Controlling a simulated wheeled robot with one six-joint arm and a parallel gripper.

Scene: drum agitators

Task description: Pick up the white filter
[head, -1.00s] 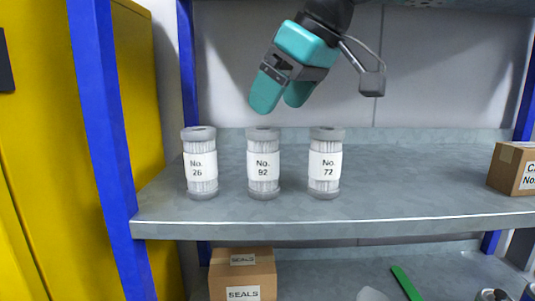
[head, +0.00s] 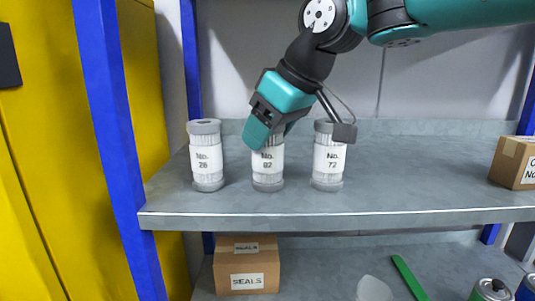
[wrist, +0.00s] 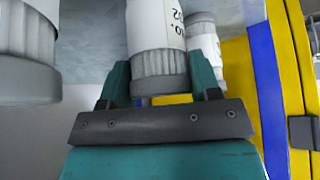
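Three white filters with grey end caps stand upright in a row on the shelf (head: 400,185): No. 28 (head: 206,158) on the left, No. 92 (head: 268,164) in the middle, No. 72 (head: 328,160) on the right. My teal gripper (head: 262,136) is at the top of the middle filter and hides its upper cap in the head view. In the wrist view, the fingers of my gripper (wrist: 160,75) are spread on either side of the middle filter's upper end (wrist: 160,62). I cannot tell whether they touch it.
The filters on both sides stand close to my gripper. A cardboard box (head: 515,162) sits at the shelf's right end. A blue post (head: 107,130) stands at the left. Below are a SEALS box (head: 247,266) and a green strip (head: 408,277).

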